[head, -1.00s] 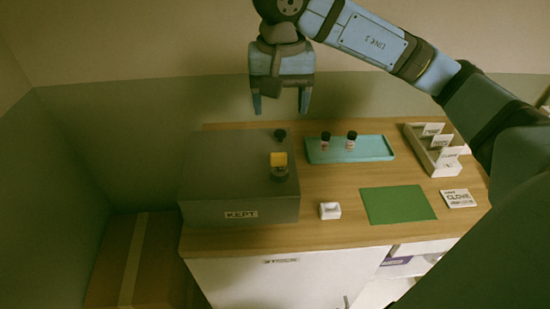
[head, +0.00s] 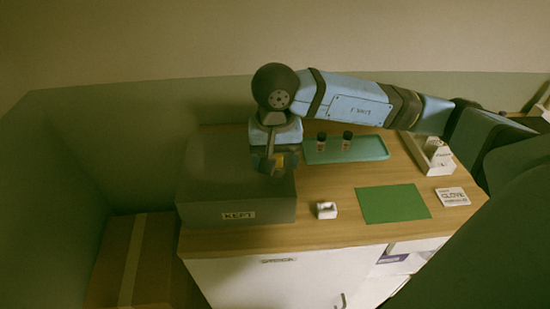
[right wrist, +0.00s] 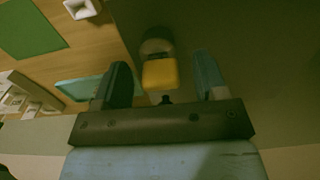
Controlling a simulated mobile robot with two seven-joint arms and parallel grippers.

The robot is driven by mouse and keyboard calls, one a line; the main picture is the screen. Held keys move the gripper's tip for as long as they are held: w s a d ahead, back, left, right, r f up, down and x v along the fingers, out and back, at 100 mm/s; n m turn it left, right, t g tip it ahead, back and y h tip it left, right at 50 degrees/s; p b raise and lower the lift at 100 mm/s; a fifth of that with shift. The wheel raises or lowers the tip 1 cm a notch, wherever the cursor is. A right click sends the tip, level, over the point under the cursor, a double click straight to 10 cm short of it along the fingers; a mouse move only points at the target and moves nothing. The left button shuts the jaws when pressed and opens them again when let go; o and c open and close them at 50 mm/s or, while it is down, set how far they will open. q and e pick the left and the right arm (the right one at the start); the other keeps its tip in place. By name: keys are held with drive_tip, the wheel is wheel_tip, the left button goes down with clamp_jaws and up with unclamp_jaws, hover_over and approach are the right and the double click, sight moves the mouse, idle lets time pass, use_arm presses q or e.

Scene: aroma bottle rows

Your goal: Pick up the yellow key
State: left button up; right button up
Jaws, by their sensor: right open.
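The yellow key (right wrist: 160,74) is a small yellow block on a dark round base on top of the grey box marked KEPT (head: 237,214). My right gripper (right wrist: 161,62) is open and points down over it. In the right wrist view the key shows between the two fingers, with a gap on each side. In the head view the gripper (head: 273,168) hides most of the key (head: 291,160). My left gripper is not in view.
A teal tray (head: 372,150) with two small bottles stands right of the box. A white holder (head: 326,210), a green mat (head: 392,203), a CLOVE card (head: 453,196) and a rack (head: 440,160) are on the wooden table. A cardboard box (head: 150,260) stands at lower left.

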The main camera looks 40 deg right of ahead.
drive_tip(key=shift+f, duration=0.1)
drive_tip(key=shift+c, duration=0.5)
drive_tip(key=c, duration=0.9)
drive_tip(key=shift+r, duration=0.2)
